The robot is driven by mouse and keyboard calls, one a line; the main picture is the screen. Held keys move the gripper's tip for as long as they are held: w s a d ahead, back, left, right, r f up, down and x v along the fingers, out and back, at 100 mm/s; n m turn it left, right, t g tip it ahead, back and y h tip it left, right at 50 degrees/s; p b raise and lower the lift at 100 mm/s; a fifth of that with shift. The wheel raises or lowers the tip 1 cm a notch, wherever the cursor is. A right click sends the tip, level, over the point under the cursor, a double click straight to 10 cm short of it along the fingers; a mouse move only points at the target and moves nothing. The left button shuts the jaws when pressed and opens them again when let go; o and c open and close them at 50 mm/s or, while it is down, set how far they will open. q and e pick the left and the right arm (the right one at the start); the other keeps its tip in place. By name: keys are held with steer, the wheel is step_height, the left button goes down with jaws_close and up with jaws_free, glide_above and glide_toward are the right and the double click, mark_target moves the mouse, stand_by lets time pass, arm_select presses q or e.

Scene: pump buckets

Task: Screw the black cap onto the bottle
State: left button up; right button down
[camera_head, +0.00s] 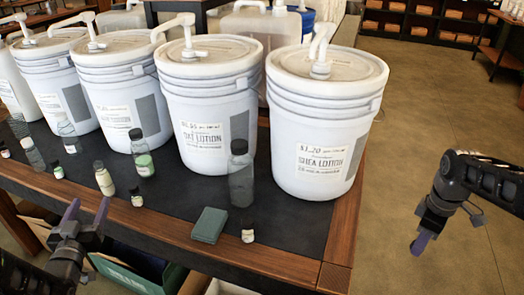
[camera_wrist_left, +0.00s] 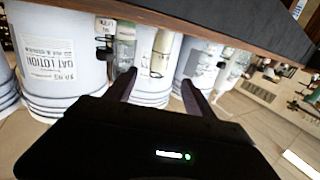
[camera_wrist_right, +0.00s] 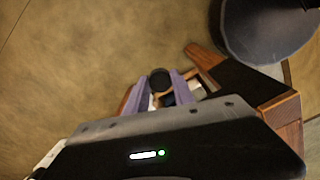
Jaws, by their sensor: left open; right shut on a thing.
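My right gripper (camera_wrist_right: 160,86) is shut on a round black cap (camera_wrist_right: 160,79), seen between its fingertips in the right wrist view. In the head view, this gripper (camera_head: 420,240) is past the table's right edge, over the floor; the cap is hard to make out there. My left gripper (camera_head: 87,212) is open and empty at the table's front edge, fingers pointing up. Several bottles stand on the table; a large clear bottle (camera_head: 241,180) with a dark top stands right of centre, and another clear bottle (camera_head: 66,129) stands far left. I cannot tell which one the cap belongs to.
Several white pump buckets, including the shea lotion bucket (camera_head: 322,135), line the table's back. A green folded block (camera_head: 209,225) and a small dark-capped bottle (camera_head: 248,232) stand near the front. A wooden rim (camera_head: 345,215) edges the dark table.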

mark_target(102, 183)
arm_select(q)
steer(key=shift+w+a+f, duration=0.1)
steer(key=shift+w+a, duration=0.1)
steer(key=shift+w, duration=0.9)
steer(key=shift+w+a+r, duration=0.1)
steer(key=shift+w+a, duration=0.05)
steer(key=shift+w, duration=0.95)
steer(key=shift+w+a+f, duration=0.1)
steer(key=shift+w+a, duration=0.1)
steer(key=shift+w, duration=0.9)
steer(key=shift+w+p, duration=0.1)
steer(key=shift+p, duration=0.2)
steer(key=w, duration=0.5)
steer(key=shift+a+f+p, duration=0.1)
steer(key=shift+a+p, duration=0.2)
steer(key=shift+a, duration=0.05)
jaws_close()
